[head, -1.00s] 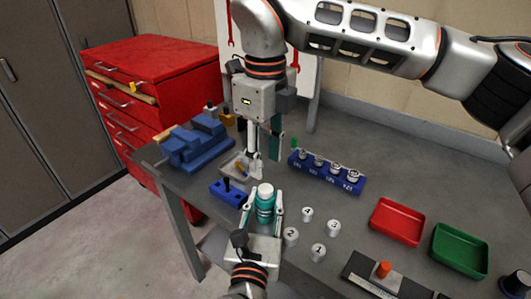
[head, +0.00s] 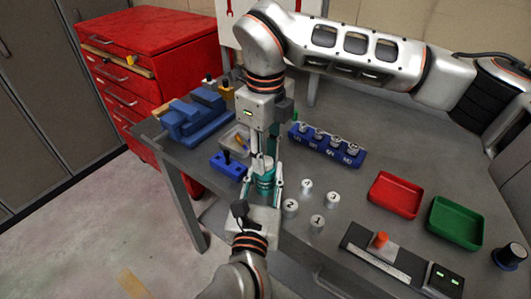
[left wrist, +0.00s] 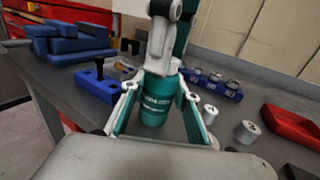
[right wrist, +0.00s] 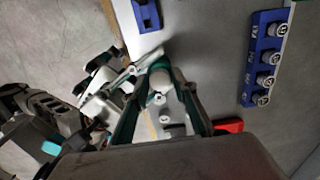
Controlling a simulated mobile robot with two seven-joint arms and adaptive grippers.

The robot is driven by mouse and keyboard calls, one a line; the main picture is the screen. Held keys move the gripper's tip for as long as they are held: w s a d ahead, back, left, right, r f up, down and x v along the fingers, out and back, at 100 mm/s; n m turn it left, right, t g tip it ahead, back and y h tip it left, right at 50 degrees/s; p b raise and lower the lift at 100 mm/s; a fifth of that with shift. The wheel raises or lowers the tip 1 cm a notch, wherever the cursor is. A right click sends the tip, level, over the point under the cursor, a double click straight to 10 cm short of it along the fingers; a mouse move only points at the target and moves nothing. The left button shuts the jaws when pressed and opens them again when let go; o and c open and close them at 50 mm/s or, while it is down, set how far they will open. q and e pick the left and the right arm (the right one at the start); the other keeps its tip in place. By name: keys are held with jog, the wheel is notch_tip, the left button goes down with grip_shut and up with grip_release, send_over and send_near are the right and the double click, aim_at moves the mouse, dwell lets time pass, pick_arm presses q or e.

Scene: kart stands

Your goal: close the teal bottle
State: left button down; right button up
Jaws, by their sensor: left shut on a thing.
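The teal bottle (head: 264,182) stands upright near the bench's front-left edge. My left gripper (head: 262,190) is shut on its body from the near side; the left wrist view shows the bottle (left wrist: 156,101) between the two fingers. The bottle's white top (left wrist: 174,66) shows above the teal body. My right gripper (head: 263,162) points down from above, its fingers around the top. In the right wrist view the white top (right wrist: 158,66) lies between the fingertips; I cannot tell whether they touch it. The fingers partly hide the top, so how it sits is unclear.
A blue block with a black post (head: 228,166) and a clear tray (head: 236,139) stand close left. Numbered weights (head: 290,208) lie close right. A blue weight rack (head: 327,146) stands behind. Red (head: 396,195) and green (head: 456,222) trays are farther right.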

grip_shut()
jog(key=o, duration=0.7)
grip_release()
notch_tip(320, 180, up, 12)
pick_arm(q)
jog(key=c, duration=1.5)
grip_release()
